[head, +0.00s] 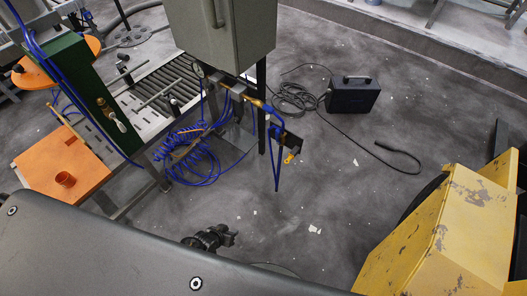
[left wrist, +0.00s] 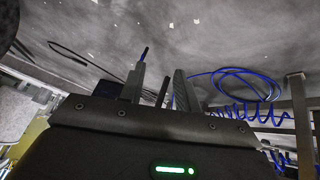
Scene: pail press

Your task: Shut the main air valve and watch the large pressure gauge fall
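In the head view, a brass air line with fittings (head: 256,102) runs along the front of the grey cabinet, with blue parts at its right end. A small round gauge (head: 198,70) sits at its left end; its needle is too small to read. A brass fitting with a pale lever (head: 117,121) is on the green panel. I cannot tell which fitting is the main air valve. My left gripper (head: 228,238) is low in the middle, in front of and apart from the air line. In the left wrist view its fingers (left wrist: 158,88) are apart, with nothing visibly held. My right gripper is not in view.
Coiled blue hose (head: 195,155) hangs under the roller table (head: 165,85). A black box (head: 353,95) with a cable lies on the floor behind. An orange board (head: 55,165) is at left, a scuffed yellow machine (head: 440,235) at right. The floor between is mostly clear.

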